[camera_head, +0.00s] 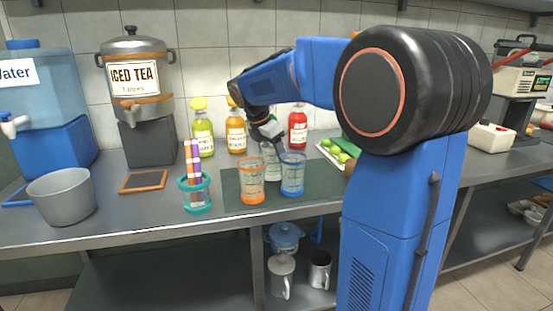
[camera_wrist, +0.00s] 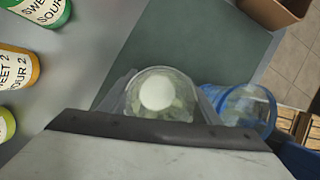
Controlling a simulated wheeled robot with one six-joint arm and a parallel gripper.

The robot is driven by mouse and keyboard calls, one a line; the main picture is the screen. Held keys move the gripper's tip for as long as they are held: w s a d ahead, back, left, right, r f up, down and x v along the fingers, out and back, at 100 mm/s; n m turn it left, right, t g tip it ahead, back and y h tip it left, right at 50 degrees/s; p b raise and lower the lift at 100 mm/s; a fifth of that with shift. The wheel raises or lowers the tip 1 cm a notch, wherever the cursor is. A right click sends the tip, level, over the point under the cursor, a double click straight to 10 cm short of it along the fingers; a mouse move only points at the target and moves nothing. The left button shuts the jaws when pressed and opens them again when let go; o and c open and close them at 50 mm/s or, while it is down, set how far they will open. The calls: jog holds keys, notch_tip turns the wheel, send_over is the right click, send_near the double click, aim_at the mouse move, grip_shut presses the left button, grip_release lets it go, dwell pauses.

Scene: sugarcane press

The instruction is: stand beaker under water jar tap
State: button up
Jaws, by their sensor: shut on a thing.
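The water jar (camera_head: 45,90) stands on a blue block at the far left of the head view, its white tap (camera_head: 14,126) facing the front. My gripper (camera_head: 270,140) reaches down over the dark mat and is shut on a clear beaker (camera_head: 272,168). This beaker is upright at the mat, partly hidden behind two other beakers; I cannot tell if it touches the mat. In the wrist view the clear beaker (camera_wrist: 160,95) sits between the fingers. An orange-rimmed beaker (camera_head: 251,180) and a blue-rimmed beaker (camera_head: 292,174) stand in front of it.
A grey pot (camera_head: 62,196) stands in front of the water jar. The iced tea urn (camera_head: 137,75), a wooden-framed board (camera_head: 144,181) and a teal-rimmed holder with sticks (camera_head: 195,193) stand between. Bottles (camera_head: 203,130) line the wall.

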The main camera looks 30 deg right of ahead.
jog(key=o, duration=0.7)
jog(key=shift+f, duration=0.1)
jog(key=o, duration=0.4)
jog(key=shift+c, duration=0.2)
